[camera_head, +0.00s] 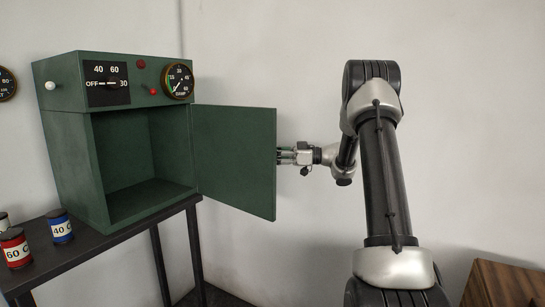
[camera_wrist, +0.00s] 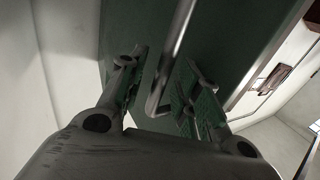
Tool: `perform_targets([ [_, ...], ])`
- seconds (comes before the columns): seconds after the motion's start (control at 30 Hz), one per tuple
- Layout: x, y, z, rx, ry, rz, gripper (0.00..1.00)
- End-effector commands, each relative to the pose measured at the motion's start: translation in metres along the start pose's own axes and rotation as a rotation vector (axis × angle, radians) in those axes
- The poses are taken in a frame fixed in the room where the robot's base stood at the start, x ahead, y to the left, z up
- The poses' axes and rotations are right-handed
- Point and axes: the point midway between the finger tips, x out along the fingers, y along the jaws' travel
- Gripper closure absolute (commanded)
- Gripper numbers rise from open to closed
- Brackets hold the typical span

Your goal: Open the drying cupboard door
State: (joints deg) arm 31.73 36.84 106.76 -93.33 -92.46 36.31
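The green drying cupboard (camera_head: 68,165) stands on a dark bench at the left. Its door (camera_head: 235,160) is swung wide open to the right, and the inside looks empty. My gripper (camera_head: 281,155) is at the outer side of the door, near its free edge; the door hides part of it in the head view. In the wrist view my gripper (camera_wrist: 161,92) has its two fingers apart, with the bent metal door handle (camera_wrist: 172,60) between them. The fingers do not appear clamped on the handle. The door's green face (camera_wrist: 225,35) fills the background.
The cupboard's top panel has a dial (camera_head: 107,84), a gauge (camera_head: 178,81) and a red lever (camera_head: 149,90). A red can (camera_head: 15,249) and a blue can (camera_head: 60,227) stand on the bench (camera_head: 95,248). A wooden cabinet (camera_head: 505,285) is at the lower right.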

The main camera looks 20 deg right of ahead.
Motion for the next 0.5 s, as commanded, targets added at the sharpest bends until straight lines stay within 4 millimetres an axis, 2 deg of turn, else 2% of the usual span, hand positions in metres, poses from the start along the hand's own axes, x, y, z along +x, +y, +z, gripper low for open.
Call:
perform_targets([
  [0.17, -0.022, 0.001, 0.000, 0.000, 0.001, 0.004, 0.67],
  [0.5, -0.095, 0.001, 0.001, 0.000, 0.000, 0.003, 0.67],
])
